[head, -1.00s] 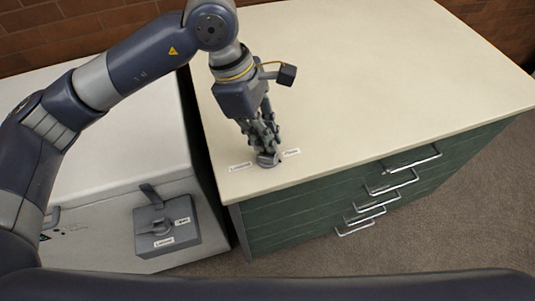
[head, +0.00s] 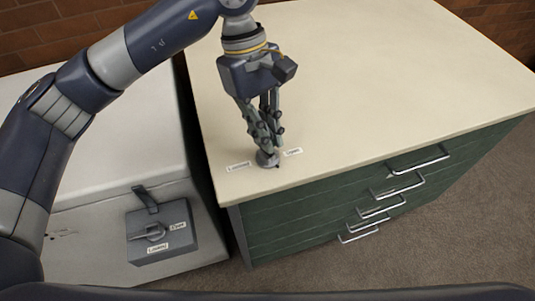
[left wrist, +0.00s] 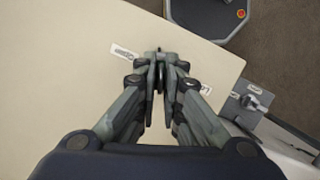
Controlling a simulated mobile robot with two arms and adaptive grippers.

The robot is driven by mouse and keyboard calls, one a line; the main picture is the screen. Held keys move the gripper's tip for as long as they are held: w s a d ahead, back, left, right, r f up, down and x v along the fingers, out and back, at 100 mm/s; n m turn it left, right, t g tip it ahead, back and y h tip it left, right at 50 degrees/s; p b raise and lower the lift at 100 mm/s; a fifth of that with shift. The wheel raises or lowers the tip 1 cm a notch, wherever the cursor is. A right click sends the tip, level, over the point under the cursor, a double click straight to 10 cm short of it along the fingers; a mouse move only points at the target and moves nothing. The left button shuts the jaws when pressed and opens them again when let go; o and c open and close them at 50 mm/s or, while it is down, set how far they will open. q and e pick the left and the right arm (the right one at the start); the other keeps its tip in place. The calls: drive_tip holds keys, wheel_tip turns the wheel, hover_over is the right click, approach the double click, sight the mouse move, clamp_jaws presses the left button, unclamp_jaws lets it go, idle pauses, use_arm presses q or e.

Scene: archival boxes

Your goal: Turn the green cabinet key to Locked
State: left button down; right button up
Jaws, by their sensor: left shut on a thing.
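The green cabinet (head: 300,208) has a cream top, and a small round grey key lock (head: 266,160) sits on that top near the front left corner. A white label stands on each side of the lock: the left label (head: 239,167) and the right label (head: 293,152). My left gripper (head: 267,150) points down at the lock and is shut on the key. The key is mostly hidden by the fingers. In the left wrist view my left gripper (left wrist: 159,75) has its fingertips close together around a dark, thin piece, between the two labels. My right gripper is not in view.
A white cabinet (head: 100,200) stands to the left, with a grey lock box (head: 162,235) on its front that carries a lever and two labels. Several metal drawer handles (head: 420,165) stick out of the green front. The rest of the cream top is clear.

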use_arm(q)
drive_tip(key=shift+f+m+b, duration=0.15)
drive_tip(key=shift+m+b, duration=0.2)
drive_tip(key=shift+m, duration=0.05)
drive_tip(key=shift+m+g+y+b, duration=0.35)
drive_tip(key=shift+m+b, duration=0.2)
drive_tip(key=shift+m, duration=0.45)
drive_tip(key=shift+d+m+y+b, duration=0.2)
drive_tip(key=shift+m+y+b, duration=0.25)
drive_tip(key=shift+m, duration=1.45)
